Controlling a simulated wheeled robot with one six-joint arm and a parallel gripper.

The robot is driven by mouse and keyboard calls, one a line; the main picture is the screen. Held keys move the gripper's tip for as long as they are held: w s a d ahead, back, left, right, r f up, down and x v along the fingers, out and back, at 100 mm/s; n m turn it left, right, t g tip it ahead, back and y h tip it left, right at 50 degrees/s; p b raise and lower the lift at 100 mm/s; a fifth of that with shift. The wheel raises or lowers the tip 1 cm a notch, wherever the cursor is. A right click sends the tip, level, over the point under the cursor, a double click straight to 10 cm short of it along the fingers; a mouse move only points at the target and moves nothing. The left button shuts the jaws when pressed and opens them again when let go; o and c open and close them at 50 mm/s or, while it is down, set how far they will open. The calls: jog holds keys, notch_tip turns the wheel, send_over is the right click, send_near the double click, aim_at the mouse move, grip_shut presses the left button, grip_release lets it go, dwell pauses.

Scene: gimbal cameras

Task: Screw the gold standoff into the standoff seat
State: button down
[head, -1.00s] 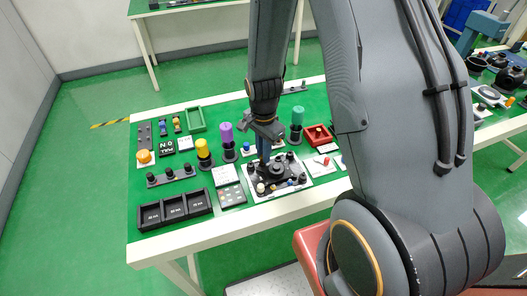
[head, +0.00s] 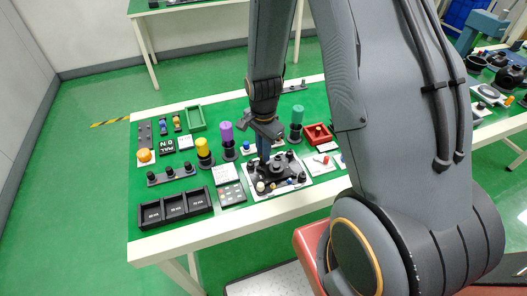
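My gripper (head: 262,152) points down over a dark fixture plate (head: 272,176) on a white board. Its fingertips are narrow in this view and lie at or just above the fixture's middle. I cannot tell whether they are open or shut, or whether they hold anything. Small pegs and knobs stand on the plate, with a pale gold-coloured one (head: 260,187) at its front left. I cannot tell for sure which piece is the gold standoff. The standoff seat cannot be made out, and part of the fixture is hidden behind my gripper.
Yellow (head: 203,147), purple (head: 227,132) and green (head: 297,115) cylinders stand upright around the fixture. A black three-compartment tray (head: 176,208) lies at the front left. A red tray (head: 318,134) is at the right, an empty green tray (head: 195,119) at the back.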

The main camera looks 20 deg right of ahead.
jog(key=c, duration=1.7)
grip_release()
jog(key=shift+r+b, duration=0.9)
jog(key=shift+r, duration=2.95)
